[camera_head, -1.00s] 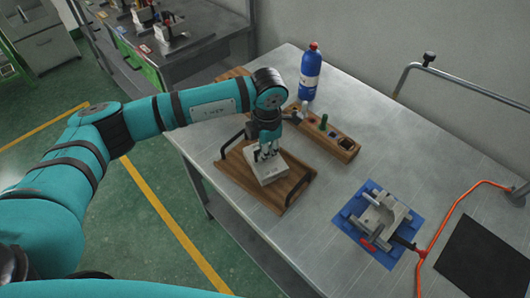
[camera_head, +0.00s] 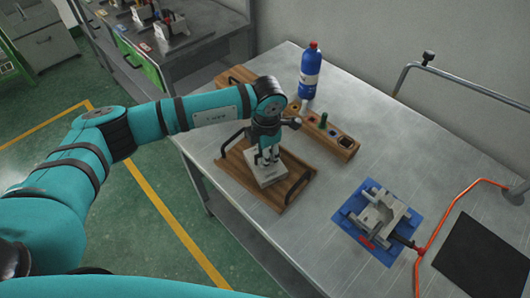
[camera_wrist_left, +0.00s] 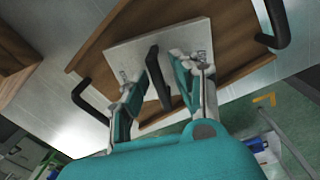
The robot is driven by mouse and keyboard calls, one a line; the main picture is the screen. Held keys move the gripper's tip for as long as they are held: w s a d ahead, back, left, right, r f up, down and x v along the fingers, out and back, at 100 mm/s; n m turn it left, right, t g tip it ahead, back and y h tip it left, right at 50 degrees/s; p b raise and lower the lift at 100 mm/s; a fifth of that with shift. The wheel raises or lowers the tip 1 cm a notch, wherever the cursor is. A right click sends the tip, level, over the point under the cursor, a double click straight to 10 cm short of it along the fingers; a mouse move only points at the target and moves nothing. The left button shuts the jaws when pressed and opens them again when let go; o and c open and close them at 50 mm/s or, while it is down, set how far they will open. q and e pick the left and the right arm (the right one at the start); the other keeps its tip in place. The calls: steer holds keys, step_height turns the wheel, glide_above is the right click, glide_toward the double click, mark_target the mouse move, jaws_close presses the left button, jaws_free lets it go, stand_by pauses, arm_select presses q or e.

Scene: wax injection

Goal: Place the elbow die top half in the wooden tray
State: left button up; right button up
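The elbow die top half (camera_head: 268,176) is a light grey square block with a black handle on top. It lies on the floor of the wooden tray (camera_head: 238,174), which has black handles at its ends. The block also shows in the left wrist view (camera_wrist_left: 196,34). My left gripper (camera_head: 267,157) is right above the block. In the left wrist view its two fingers (camera_wrist_left: 157,84) stand apart on either side of the black handle, with gaps between. My right gripper is not in view.
Behind the tray are a wooden holder (camera_head: 336,139) with small tools and a blue bottle (camera_head: 310,72). To the right, a grey metal die part (camera_head: 380,214) sits on a blue mat (camera_head: 351,208), near an orange hose (camera_head: 440,234). The table between is clear.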

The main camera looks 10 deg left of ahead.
arm_select(q)
steer(key=shift+r, duration=0.3)
step_height(320, 180, up, 12)
steer(key=b, duration=0.2)
steer(key=shift+s+d+f+b, duration=0.25)
steer(key=shift+s+b, duration=0.05)
steer(key=shift+b, duration=0.1)
